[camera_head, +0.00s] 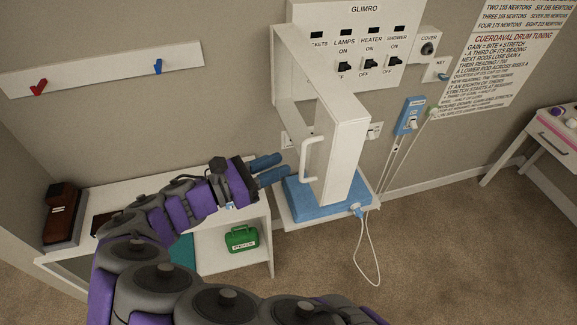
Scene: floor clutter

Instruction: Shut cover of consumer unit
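The consumer unit (345,20) is a white panel on the wall marked GLIMRO, with a row of labelled black switches. Its white, box-like cover (343,150) stands open, jutting out from the wall below and in front of the panel. A white bar handle (306,160) is on the cover's left-facing side. My gripper (284,168) has two blue fingers, apart with a narrow gap and nothing seen between them. It is just left of the handle and appears clear of it, though depth is hard to judge. The cover hides part of the wall behind it.
A blue-topped shelf (289,204) with a hanging white cord lies below the cover. A low white shelf unit (262,225) holds a green case (241,239). A small round-knobbed COVER plate (428,47) is right of the switches. Carpet is open at lower right.

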